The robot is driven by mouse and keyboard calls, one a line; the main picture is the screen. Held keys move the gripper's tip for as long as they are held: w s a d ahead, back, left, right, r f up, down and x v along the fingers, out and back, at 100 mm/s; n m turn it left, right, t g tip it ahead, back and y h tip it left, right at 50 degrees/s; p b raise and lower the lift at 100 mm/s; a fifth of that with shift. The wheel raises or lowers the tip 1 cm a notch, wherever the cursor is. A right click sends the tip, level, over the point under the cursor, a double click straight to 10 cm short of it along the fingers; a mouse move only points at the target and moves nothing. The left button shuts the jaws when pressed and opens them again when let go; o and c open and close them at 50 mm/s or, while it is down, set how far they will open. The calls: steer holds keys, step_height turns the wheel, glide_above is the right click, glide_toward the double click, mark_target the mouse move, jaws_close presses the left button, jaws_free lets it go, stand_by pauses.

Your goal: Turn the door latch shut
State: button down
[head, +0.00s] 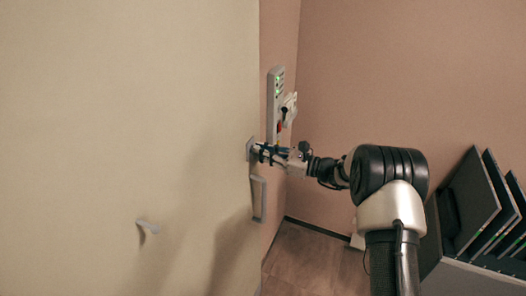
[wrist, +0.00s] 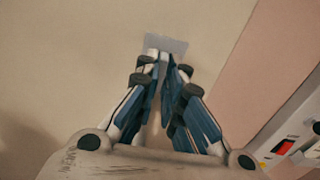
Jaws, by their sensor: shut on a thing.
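The door latch (head: 249,148) is a small grey plate with a turning piece near the right edge of the cream door (head: 120,100). In the wrist view the latch's grey plate (wrist: 178,46) shows just beyond the fingertips. My gripper (head: 257,150) reaches in from the right and is shut on the latch's turning piece. In the wrist view my gripper (wrist: 165,70) has its two blue-padded fingers close together at the plate. The fingers hide most of the turning piece, so its exact angle cannot be told.
A grey pull handle (head: 260,199) is just below the latch. A small lever (head: 147,225) sticks out lower left. A wall panel (head: 276,90) with green lights is just above my gripper; its red part (wrist: 284,147) is at the wrist view's lower right. Dark upright panels (head: 475,205) stand right.

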steer(key=shift+m, duration=0.3)
stand_by(0.4)
steer(key=c, duration=1.7)
jaws_free()
steer(key=v, duration=1.2)
steer(key=shift+r, duration=0.1)
